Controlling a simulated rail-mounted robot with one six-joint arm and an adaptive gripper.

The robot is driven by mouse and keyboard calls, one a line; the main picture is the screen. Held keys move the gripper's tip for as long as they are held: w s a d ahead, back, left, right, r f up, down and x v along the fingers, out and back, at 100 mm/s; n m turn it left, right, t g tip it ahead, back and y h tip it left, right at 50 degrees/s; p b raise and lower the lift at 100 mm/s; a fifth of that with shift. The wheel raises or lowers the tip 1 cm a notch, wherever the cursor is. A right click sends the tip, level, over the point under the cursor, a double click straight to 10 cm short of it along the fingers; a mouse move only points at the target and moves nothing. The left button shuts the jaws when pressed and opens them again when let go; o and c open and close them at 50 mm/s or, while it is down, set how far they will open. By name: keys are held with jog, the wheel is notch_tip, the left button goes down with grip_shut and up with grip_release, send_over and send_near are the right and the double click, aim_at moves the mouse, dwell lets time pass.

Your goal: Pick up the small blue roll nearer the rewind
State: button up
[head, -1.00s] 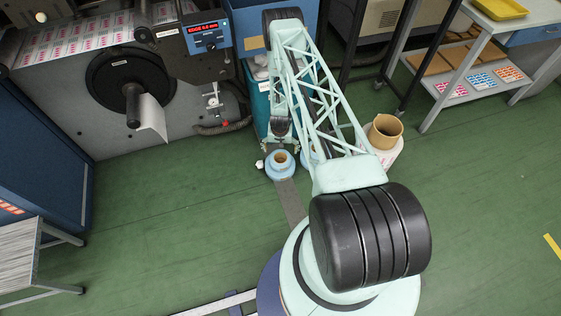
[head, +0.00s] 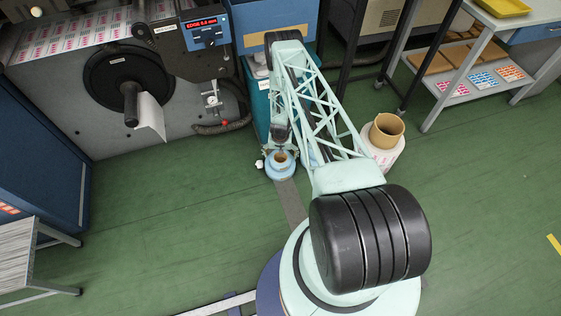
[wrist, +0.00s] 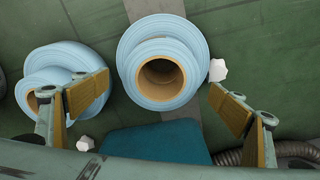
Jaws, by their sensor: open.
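A small blue roll (wrist: 131,75) with a brown cardboard core stands on end on the floor, its open core facing the wrist camera. A wider pale blue round shows beneath its top. In the head view this roll (head: 281,174) is at the foot of the teal bin, on the side nearer the rewind spindle (head: 131,104). A second blue roll (wrist: 50,60) lies to its left in the wrist view, partly hidden by a finger. My gripper (wrist: 157,100) is open and empty, its fingers on either side of the first roll, apart from it.
The teal bin (wrist: 155,142) is close by, with a hose (wrist: 292,150) beside it. A white knob-like piece (wrist: 218,70) sits right next to the roll. A larger white roll with a brown core (head: 386,131) stands right of my arm. Green floor in front is clear.

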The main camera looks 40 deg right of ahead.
jog(key=shift+f, duration=0.15)
jog(key=shift+w+f+b, duration=0.15)
jog(key=shift+f+b, duration=1.1)
jog(key=shift+f, duration=1.2)
jog(key=shift+c, duration=0.7)
jog(key=c, duration=1.1)
